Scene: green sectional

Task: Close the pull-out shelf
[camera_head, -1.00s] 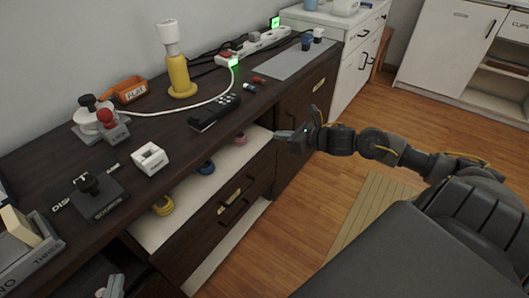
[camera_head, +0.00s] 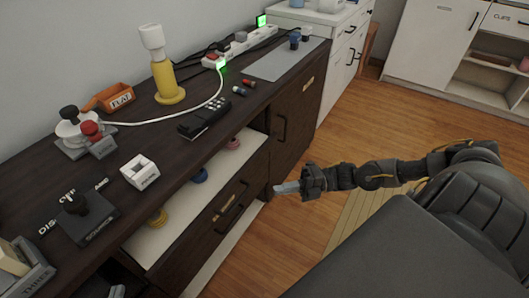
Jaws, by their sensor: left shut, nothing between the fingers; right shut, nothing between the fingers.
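The pull-out shelf (camera_head: 182,213) is a white board under the dark top of the cabinet. It sticks out past the top's edge. Below its edge is a dark front (camera_head: 205,235) with a bar handle. My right gripper (camera_head: 284,188) is shut and empty, to the right of the dark front and apart from the handle. My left gripper (camera_head: 117,291) shows only as a grey tip at the bottom edge, near the shelf's left end; the rest is hidden.
On the cabinet top (camera_head: 120,195) stand a yellow lamp-like stand (camera_head: 167,82), a dark remote-like device (camera_head: 204,118), a white block (camera_head: 139,172) and a power strip (camera_head: 245,42). A white strip (camera_head: 228,250) shows below the dark front. Wooden floor (camera_head: 330,130) is open at right.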

